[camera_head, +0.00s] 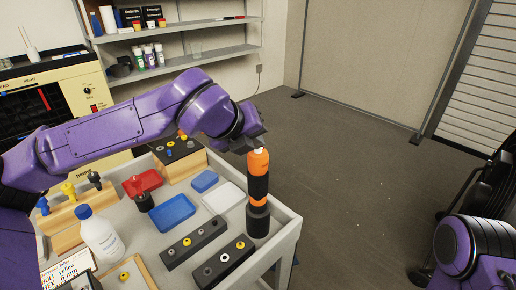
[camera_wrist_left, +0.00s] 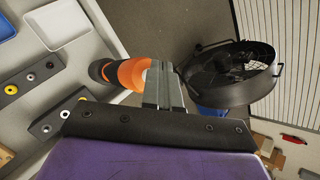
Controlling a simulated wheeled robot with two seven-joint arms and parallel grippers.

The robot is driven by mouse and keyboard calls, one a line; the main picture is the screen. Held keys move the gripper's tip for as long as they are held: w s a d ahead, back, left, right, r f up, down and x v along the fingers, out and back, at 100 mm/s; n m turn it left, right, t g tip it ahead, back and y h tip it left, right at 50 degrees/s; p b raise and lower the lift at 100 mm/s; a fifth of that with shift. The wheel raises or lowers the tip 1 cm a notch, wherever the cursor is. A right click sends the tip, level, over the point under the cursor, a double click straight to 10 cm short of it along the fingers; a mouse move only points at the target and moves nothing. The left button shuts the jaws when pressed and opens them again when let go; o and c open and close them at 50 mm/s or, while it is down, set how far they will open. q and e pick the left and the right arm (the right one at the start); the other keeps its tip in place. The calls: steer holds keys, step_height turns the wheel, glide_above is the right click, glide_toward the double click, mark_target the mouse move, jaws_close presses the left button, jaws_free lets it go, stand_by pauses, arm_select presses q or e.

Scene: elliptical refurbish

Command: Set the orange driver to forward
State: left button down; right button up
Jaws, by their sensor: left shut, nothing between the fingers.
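The orange and black driver (camera_head: 258,180) stands upright near the right edge of the cart top in the head view. In the left wrist view the driver (camera_wrist_left: 125,73) shows its orange body, with its black end to the left. My left gripper (camera_head: 256,146) is shut and empty at the top of the driver. In the left wrist view its fingers (camera_wrist_left: 162,72) lie right by the orange end; I cannot tell whether they touch it. The driver's direction switch cannot be made out. My right arm shows at the lower right of the head view, but its gripper is out of view.
The cart top (camera_head: 287,222) holds two dark blocks (camera_head: 196,243) with round fittings, a blue tray (camera_head: 172,212), a white tray (camera_head: 223,197), a red tray (camera_head: 143,183) and a white bottle (camera_head: 100,235). A black fan (camera_wrist_left: 235,73) stands beyond.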

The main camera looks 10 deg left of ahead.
arm_select(q)
steer(key=shift+r, duration=0.55)
step_height(320, 180, up, 6)
steer(key=p, duration=0.4)
